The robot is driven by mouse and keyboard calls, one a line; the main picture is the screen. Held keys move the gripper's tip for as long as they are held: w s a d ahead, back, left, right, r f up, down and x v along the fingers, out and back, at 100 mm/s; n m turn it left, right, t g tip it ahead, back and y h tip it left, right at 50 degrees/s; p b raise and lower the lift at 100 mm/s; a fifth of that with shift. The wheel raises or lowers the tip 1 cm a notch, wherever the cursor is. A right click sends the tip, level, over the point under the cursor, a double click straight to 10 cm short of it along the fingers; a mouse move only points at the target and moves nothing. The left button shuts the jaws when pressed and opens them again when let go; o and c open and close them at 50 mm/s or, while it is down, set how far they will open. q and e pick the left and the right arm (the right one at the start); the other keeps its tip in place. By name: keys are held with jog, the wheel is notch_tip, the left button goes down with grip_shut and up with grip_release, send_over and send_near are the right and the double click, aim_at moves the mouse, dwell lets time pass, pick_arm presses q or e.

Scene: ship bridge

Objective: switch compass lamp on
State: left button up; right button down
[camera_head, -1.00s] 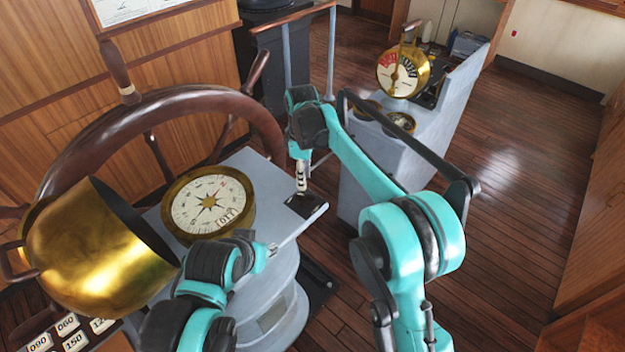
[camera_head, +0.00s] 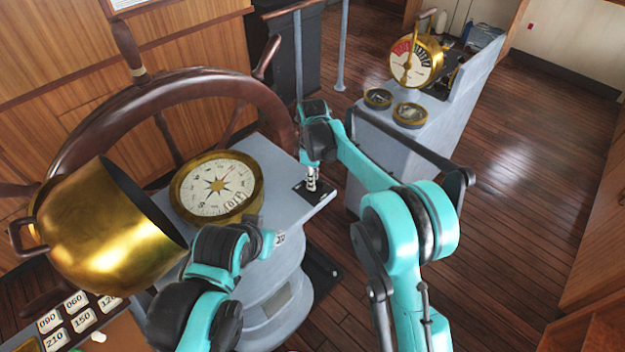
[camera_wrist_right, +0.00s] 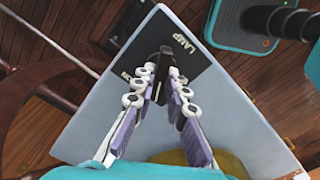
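The round brass compass (camera_head: 216,187) with its pale dial sits on the grey binnacle top. The black switch plate (camera_wrist_right: 185,40), marked LAMP, lies at a corner of that top, with a dark lever (camera_wrist_right: 163,62). It also shows in the head view (camera_head: 322,197). My right gripper (camera_wrist_right: 163,72) points down over the plate, its fingertips close on either side of the lever; I cannot tell whether they touch it. It also shows in the head view (camera_head: 311,183). My left gripper (camera_head: 264,240) is beside the compass, its fingers mostly hidden. The lever's on or off position is unclear.
A large brass hood (camera_head: 95,235) stands tilted left of the compass, beside the wooden wheel (camera_head: 150,95). A grey console (camera_head: 385,135) with a brass telegraph (camera_head: 415,62) stands behind my right arm. Wooden floor (camera_head: 520,190) is clear at the right.

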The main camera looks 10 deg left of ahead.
jog(key=shift+m, duration=0.3)
jog(key=m, duration=0.5)
jog(key=shift+b, duration=0.3)
jog(key=m, duration=0.6)
jog(key=shift+w, duration=0.15)
jog(key=shift+r+m, duration=0.1)
jog(key=shift+m, duration=0.2)
jog(key=c, duration=1.6)
grip_release()
notch_tip(320, 180, up, 12)
